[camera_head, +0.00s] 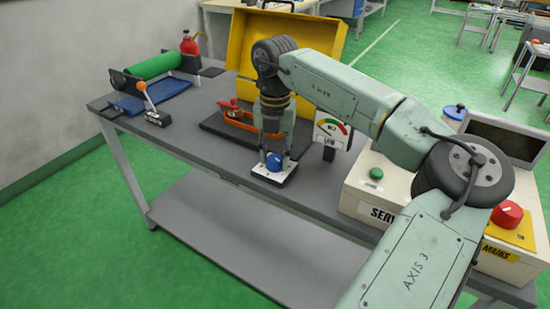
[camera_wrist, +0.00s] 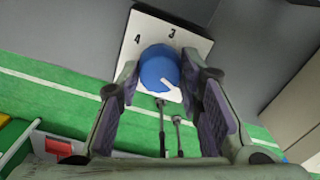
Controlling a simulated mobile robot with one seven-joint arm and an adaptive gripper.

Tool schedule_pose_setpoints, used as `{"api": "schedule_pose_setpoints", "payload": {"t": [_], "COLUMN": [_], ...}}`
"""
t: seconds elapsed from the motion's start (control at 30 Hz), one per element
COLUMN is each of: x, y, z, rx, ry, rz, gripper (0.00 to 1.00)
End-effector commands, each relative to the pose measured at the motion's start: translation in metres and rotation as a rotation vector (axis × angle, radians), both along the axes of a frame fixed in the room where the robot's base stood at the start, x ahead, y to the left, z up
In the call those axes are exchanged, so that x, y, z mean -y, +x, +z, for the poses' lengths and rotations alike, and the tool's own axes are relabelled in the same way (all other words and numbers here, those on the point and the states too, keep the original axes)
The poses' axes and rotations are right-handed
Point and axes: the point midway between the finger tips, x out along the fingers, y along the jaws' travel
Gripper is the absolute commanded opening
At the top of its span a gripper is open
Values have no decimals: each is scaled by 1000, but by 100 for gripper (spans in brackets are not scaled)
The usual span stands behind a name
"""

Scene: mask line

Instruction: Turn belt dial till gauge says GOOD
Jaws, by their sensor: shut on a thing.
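The blue dial (camera_head: 274,162) sits on a white plate (camera_head: 262,172) near the front edge of the grey workbench. My gripper (camera_head: 273,152) reaches down from above and is shut on the dial. In the wrist view, the blue dial (camera_wrist: 157,66) lies between the two fingers of my gripper (camera_wrist: 160,70). The white plate (camera_wrist: 198,42) shows the numbers 4 and 3, and a white mark on the dial points toward the lower right. The gauge (camera_head: 331,131) stands just right of my gripper, with a coloured arc of red, yellow and green. Its small lettering is too small to read.
An orange tool on a dark base (camera_head: 235,122) lies behind the dial. A yellow case (camera_head: 330,40) stands at the back. A green roller (camera_head: 155,65) and a lever (camera_head: 142,87) are at left. The cream console with a green button (camera_head: 376,173) and red knob (camera_head: 507,214) is at right.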

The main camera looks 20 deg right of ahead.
Motion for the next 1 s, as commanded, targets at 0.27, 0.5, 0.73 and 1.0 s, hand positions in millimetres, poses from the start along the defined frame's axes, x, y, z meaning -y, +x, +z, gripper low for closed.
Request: {"api": "schedule_pose_setpoints", "payload": {"t": [0.27,0.5,0.73,1.0], "x": [0,0,0,0], "y": [0,0,0,0], "z": [-1,0,0,0], "rx": [0,0,0,2], "ry": [-1,-1,-1,-1], "rz": [260,489,708,964], "gripper": [5,5,5,5]}}
